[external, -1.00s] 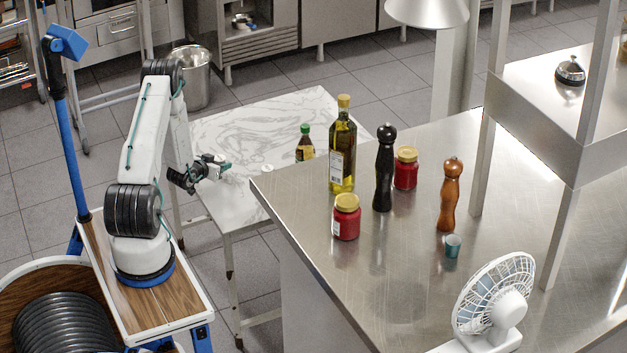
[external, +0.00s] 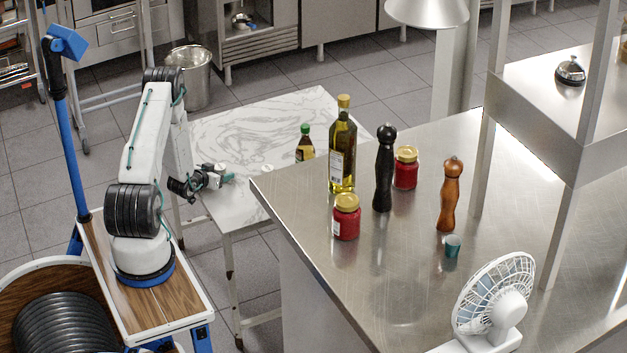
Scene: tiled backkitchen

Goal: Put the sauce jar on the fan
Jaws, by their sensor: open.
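Two red jars with gold lids stand upright on the steel counter. The nearer jar (external: 346,218) is near the counter's left edge, and the farther jar (external: 406,170) is between the two pepper mills. Which one is the sauce jar I cannot tell. The white desk fan (external: 493,300) stands at the counter's front, its round grille tilted upward.
An oil bottle (external: 342,150), a black mill (external: 384,168), a brown mill (external: 450,195) and a small teal cup (external: 452,245) stand on the counter (external: 390,290). A small dark bottle (external: 305,144) stands on the marble table (external: 255,120). A shelf post (external: 558,240) rises right of the fan.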

